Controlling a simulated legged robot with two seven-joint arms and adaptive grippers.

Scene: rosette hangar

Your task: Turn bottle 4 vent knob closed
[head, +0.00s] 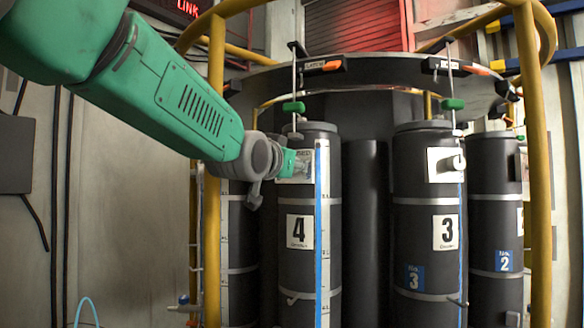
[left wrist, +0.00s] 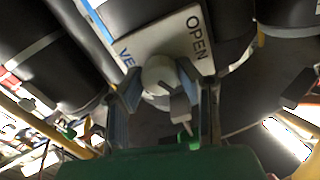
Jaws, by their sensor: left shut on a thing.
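Bottle 4 (head: 296,270) is a dark upright cylinder with a white "4" label. My left arm reaches in from the upper left, and its green-tipped gripper (head: 290,163) is at the pale vent plate (head: 307,166) near the bottle's top. In the left wrist view the plate (left wrist: 172,38) reads "OPEN" and part of another word. The grey vent knob (left wrist: 158,75) sits between the two fingers of my left gripper (left wrist: 163,95), which is shut on it. A darker grey lever-like part (left wrist: 180,108) points down the picture. The head view hides the knob behind the gripper. My right gripper is not in view.
Bottle 3 (head: 423,270) stands to the right with its own knob plate (head: 440,165), and bottle 2 (head: 490,235) is beyond. Yellow posts (head: 538,180) and a dark overhead ring (head: 380,72) surround the bottles. A thin rod with a green handle (head: 293,107) hangs above bottle 4.

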